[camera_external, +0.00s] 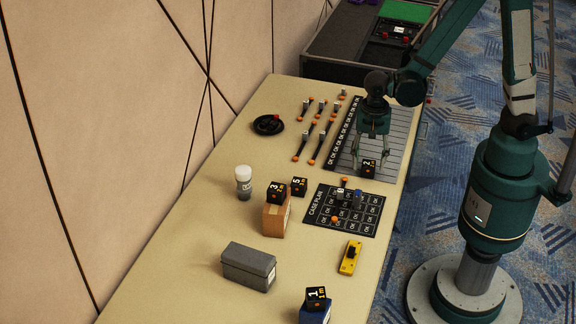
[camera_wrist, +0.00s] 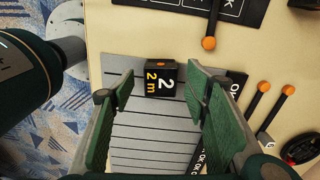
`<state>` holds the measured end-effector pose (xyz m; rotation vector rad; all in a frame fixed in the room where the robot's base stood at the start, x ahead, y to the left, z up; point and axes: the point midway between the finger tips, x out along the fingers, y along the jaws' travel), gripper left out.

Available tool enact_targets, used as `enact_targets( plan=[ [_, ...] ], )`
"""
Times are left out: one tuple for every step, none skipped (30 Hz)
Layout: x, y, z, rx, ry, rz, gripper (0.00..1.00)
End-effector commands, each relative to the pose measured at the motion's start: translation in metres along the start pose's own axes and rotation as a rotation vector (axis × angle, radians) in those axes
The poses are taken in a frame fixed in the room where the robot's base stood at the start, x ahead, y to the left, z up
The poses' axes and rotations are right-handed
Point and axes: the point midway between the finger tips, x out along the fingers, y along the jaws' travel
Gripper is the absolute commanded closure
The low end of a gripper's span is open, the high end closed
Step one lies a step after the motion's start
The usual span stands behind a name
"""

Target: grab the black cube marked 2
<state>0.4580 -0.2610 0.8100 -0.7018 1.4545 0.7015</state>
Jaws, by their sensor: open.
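The black cube marked 2 (camera_wrist: 161,79) sits on the grey slatted panel (camera_wrist: 150,135) in the wrist view, with "2 m" on its face and an orange spot on top. In the external view the same cube (camera_external: 368,168) is at the near end of the grey panel (camera_external: 390,150). My gripper (camera_external: 372,150) is just above and behind the cube there. In the wrist view my gripper (camera_wrist: 165,85) is open, with one green finger on each side of the cube's position. Gaps show between cube and fingers, and nothing is held.
Black cubes marked 3 (camera_external: 277,193), 5 (camera_external: 299,186) and 1 (camera_external: 316,298) stand elsewhere on the table (camera_external: 200,240). A black case plan mat (camera_external: 318,205) with small items lies close to the cube. A grey box (camera_external: 248,267) and yellow tool (camera_external: 350,258) are nearer the camera.

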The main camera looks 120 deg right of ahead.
Motion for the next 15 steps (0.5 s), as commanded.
enact_targets(
  plan=[
    [0.008, -0.001, 0.001, 0.000, 0.000, 0.000, 0.54],
    [0.011, -0.002, 0.001, 0.000, 0.000, 0.000, 0.54],
    [0.015, -0.001, 0.001, 0.000, 0.000, 0.000, 0.54],
    [0.017, -0.001, 0.001, 0.000, 0.000, 0.000, 0.54],
    [0.019, -0.001, 0.001, 0.000, 0.000, -0.001, 0.54],
    [0.022, -0.001, 0.001, 0.000, 0.000, -0.001, 0.54],
    [0.024, -0.001, 0.001, 0.000, 0.000, -0.001, 0.54],
    [0.025, -0.001, 0.001, 0.000, 0.000, -0.001, 0.54],
    [0.027, -0.001, 0.001, 0.000, 0.000, -0.001, 0.54],
    [0.027, -0.001, 0.001, 0.000, 0.000, -0.001, 0.54],
    [0.028, -0.001, 0.001, 0.000, 0.000, -0.001, 0.54],
    [0.028, -0.001, 0.001, 0.000, 0.000, -0.001, 0.54],
    [0.028, -0.001, 0.001, 0.000, 0.000, -0.001, 0.54],
    [0.028, -0.001, 0.001, 0.000, 0.000, -0.001, 0.54],
    [0.028, -0.001, 0.001, 0.000, 0.000, -0.001, 0.54]
  ],
)
